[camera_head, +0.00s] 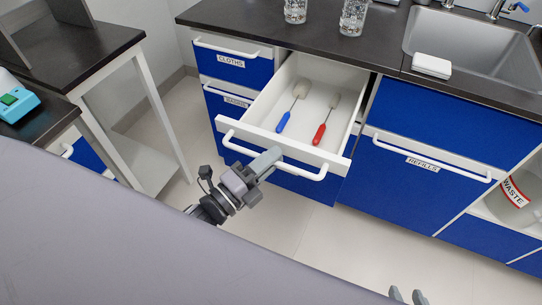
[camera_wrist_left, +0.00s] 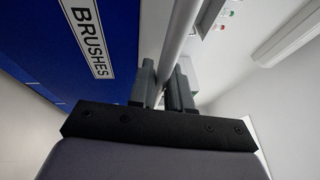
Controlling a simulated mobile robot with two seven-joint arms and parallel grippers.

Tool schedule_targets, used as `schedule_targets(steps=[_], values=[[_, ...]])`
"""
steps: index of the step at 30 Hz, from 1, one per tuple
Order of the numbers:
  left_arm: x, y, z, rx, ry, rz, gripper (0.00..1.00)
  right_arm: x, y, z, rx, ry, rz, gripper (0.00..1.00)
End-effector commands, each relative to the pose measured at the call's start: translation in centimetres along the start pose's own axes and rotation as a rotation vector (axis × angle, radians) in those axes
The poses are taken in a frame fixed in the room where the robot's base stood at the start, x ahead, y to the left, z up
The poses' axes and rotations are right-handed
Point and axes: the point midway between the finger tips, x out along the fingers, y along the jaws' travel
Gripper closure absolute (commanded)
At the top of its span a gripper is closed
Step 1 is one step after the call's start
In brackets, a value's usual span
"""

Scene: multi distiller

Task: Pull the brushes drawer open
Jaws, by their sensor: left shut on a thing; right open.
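The brushes drawer (camera_head: 258,136) stands pulled out from the counter in the head view, its inside showing. A blue-handled brush (camera_head: 285,119) and a red-handled brush (camera_head: 321,131) lie in it. My left gripper (camera_head: 266,162) is at the drawer's white bar handle (camera_head: 308,174), shut on it. In the left wrist view the fingers (camera_wrist_left: 163,88) sit on both sides of the handle bar (camera_wrist_left: 178,42), beside the blue front with the BRUSHES label (camera_wrist_left: 90,35). My right gripper (camera_head: 407,296) shows only its fingertips at the bottom edge, apart and empty.
The CLOTHS drawer (camera_head: 231,62) is shut to the left, and the REFILLS front (camera_head: 420,168) is shut to the right. Glass beakers (camera_head: 353,17), a white box (camera_head: 431,66) and a sink (camera_head: 470,50) are on the counter. Clear floor (camera_head: 300,225) lies before the drawer.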

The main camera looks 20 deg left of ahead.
Motion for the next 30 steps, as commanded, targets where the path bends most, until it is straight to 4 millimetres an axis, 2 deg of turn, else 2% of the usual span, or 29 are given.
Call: schedule_targets(steps=[6,7,8,9,20,30], values=[[0.0,0.0,0.1,0.000,-0.001,0.001,1.00,0.0,0.1,0.1,-0.005,-0.002,0.000,0.57],[0.0,0.0,0.1,0.000,-0.001,0.000,0.75,0.0,0.1,0.1,-0.006,-0.002,0.000,0.57],[0.0,0.0,0.1,0.000,-0.001,0.001,0.66,0.0,0.1,0.1,-0.007,-0.002,0.000,0.57],[0.0,0.0,0.1,0.000,-0.001,0.001,0.61,0.0,0.2,0.1,-0.007,-0.002,0.000,0.57],[-0.4,0.1,0.0,0.000,-0.001,0.001,0.61,0.0,0.1,0.2,-0.008,-0.003,-0.001,0.57],[-4.9,0.1,0.0,0.000,-0.001,0.003,0.61,0.2,0.0,0.5,-0.006,-0.006,-0.003,0.57]])
